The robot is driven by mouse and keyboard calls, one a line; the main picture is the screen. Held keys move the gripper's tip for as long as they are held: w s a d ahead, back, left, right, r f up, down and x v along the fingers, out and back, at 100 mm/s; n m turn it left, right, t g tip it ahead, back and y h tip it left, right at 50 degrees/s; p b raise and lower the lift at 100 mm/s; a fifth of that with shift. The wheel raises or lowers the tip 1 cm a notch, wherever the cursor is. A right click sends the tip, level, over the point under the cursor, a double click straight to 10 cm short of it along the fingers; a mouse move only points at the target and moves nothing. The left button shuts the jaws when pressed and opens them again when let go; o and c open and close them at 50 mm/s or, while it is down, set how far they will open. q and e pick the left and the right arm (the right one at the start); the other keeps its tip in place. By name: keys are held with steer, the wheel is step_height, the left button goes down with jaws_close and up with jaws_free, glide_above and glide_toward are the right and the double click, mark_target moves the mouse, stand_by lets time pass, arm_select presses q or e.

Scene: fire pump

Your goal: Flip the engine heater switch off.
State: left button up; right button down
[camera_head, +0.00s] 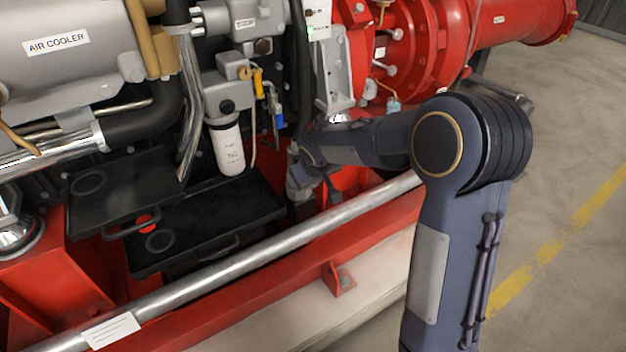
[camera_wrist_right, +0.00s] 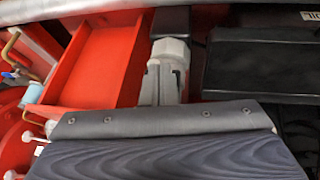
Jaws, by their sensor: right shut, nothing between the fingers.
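My right arm comes in from the right in the head view and reaches down to the red skid beside the engine. My right gripper (camera_head: 298,172) is small and partly hidden by its own wrist there; it is shut with nothing held. It also shows in the wrist view (camera_wrist_right: 166,72), with its grey fingers against a light grey rounded fitting (camera_wrist_right: 170,48). I cannot tell whether they touch. I cannot make out the engine heater switch in either view; it may be hidden or too small. My left gripper is out of view.
A white filter (camera_head: 227,148) hangs left of the gripper. Black battery boxes (camera_head: 200,222) lie below it. A silver rail (camera_head: 240,265) runs in front. A red tray-like recess (camera_wrist_right: 98,62) is beside the gripper. Clear floor (camera_head: 580,130) lies to the right.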

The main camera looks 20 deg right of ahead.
stand_by(0.3)
arm_select(q)
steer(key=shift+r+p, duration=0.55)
steer(key=shift+p, duration=0.1)
arm_select(e)
steer(key=shift+r, duration=0.75)
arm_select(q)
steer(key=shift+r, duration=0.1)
arm_select(e)
steer(key=shift+r, duration=0.1)
